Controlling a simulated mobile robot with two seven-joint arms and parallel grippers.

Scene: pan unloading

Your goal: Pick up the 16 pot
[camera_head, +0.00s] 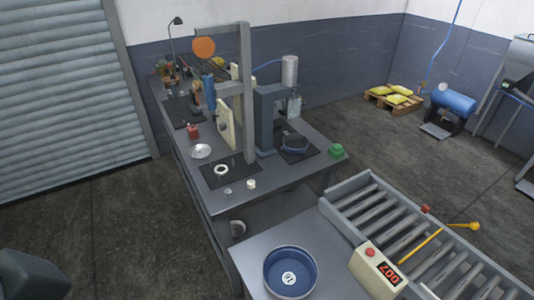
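The 16 pot (274,268) is a round blue pot in the camera_head view at the bottom centre. It stands upright on the grey table top (262,241) at the near end of the roller conveyor. A white round label with a dark number, upside down from here, shows on its inside floor, and the pot looks otherwise empty. Neither of my grippers shows in this view.
A cream control box (372,272) with a red button and red display stands right of the pot. The roller conveyor (345,185) runs behind it. Open floor lies left.

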